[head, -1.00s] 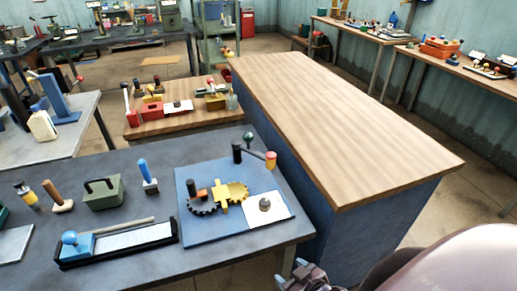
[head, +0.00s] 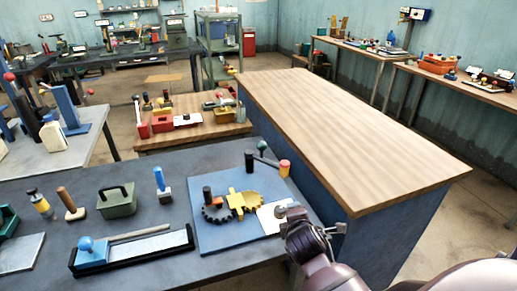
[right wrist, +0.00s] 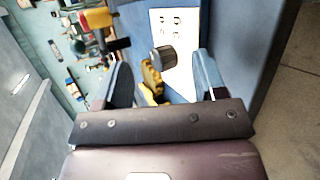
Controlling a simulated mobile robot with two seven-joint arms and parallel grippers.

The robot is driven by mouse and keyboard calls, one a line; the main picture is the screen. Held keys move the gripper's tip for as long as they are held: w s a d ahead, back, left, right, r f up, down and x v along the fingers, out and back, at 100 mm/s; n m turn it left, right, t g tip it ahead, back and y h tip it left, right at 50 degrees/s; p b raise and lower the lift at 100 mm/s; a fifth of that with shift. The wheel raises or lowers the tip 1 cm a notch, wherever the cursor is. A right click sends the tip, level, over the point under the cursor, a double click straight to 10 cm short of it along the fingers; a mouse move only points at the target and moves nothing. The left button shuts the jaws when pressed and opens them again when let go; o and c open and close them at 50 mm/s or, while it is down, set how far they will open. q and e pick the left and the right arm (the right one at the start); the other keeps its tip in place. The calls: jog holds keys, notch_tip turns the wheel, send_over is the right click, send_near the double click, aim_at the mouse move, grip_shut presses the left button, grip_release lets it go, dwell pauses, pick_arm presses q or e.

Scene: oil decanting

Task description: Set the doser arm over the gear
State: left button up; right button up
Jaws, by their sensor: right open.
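The doser arm, a thin dark bar on a black post (head: 249,161), reaches right to a red-and-yellow cylinder (head: 284,168) at the back of a blue board (head: 235,245). The dark toothed gear (head: 213,216) lies front-left of it, apart from the cylinder, beside a yellow toothed part (head: 250,201). My right gripper (head: 287,211) is by the board's right edge, close to a white plate (head: 268,222). In the right wrist view my right gripper (right wrist: 163,82) is open, with the yellow part (right wrist: 150,78) and a grey knob (right wrist: 162,58) showing beyond its fingers. My left gripper is not in view.
On the grey bench left of the board are a long tray (head: 135,250), a green box (head: 117,201) and a blue-handled tool (head: 161,183). A wooden-topped counter (head: 340,130) stands to the right, its top bare.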

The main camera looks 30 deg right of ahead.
aim_at(262, 149)
jog(key=w+r+n, duration=0.1)
jog(key=w+n, duration=0.1)
jog(key=w+d+r+n+t+h, duration=0.1)
jog(key=w+n, duration=0.2)
jog(key=w+d+r+n+t, duration=0.1)
jog(key=w+n, duration=0.1)
jog(key=w, duration=0.1)
jog(key=shift+w+r+n+h, duration=0.1)
jog(key=shift+r+n+h, duration=0.05)
jog(key=shift+n+h, duration=0.25)
jog(key=w+d+r+n+t, duration=0.1)
jog(key=w+n, duration=0.2)
jog(key=w, duration=0.3)
jog(key=w+d+r+n+t+b, duration=0.1)
jog(key=w+n, duration=0.3)
jog(key=w, duration=0.2)
jog(key=w+d+r+n+t, duration=0.1)
jog(key=w+d+r+n, duration=0.1)
jog(key=w, duration=0.4)
jog(key=shift+n+t+b, duration=0.3)
jog(key=shift+n+b, duration=0.05)
jog(key=shift+n, duration=0.45)
grip_shut()
